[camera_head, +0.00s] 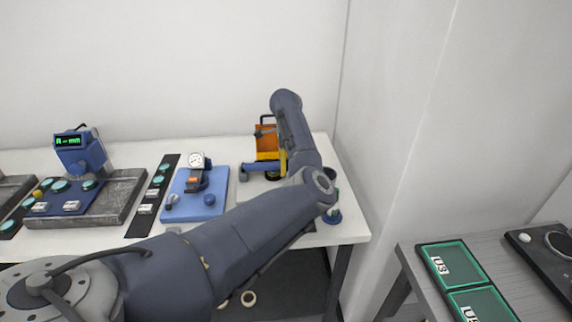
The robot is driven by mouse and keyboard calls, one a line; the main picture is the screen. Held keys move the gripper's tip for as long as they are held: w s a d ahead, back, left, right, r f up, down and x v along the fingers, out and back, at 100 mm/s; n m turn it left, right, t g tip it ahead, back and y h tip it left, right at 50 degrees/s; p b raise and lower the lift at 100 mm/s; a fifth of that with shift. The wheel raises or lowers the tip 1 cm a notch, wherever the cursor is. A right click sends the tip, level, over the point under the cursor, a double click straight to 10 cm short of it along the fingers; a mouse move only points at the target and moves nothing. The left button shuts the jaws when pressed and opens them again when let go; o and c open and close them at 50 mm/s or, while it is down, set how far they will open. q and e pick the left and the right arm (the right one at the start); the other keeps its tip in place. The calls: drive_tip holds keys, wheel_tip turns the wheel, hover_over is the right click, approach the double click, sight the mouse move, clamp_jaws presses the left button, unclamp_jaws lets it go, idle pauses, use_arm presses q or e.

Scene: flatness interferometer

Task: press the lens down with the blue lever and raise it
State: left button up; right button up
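An orange and yellow device (267,142) with a dark frame on top stands at the back right of the white table, partly hidden by my arm. A blue bar-shaped part (256,167) juts out low at its left side; I cannot tell whether it is the blue lever. I cannot make out the lens or its height. One of my arms enters from the lower left, reaches across the table's front, bends at the right and rises beside the device. Its gripper cannot be made out. No other gripper shows.
A blue stand with a dial gauge (208,205) is left of the device. Further left are a dark strip with round teal pieces (147,213) and a grey plate with a blue display instrument (125,183). A side table (502,262) with green trays is at right, beyond a wall corner.

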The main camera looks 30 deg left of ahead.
use_arm(q)
drive_tip(key=shift+c, duration=0.2)
clamp_jaws()
idle(0.3)
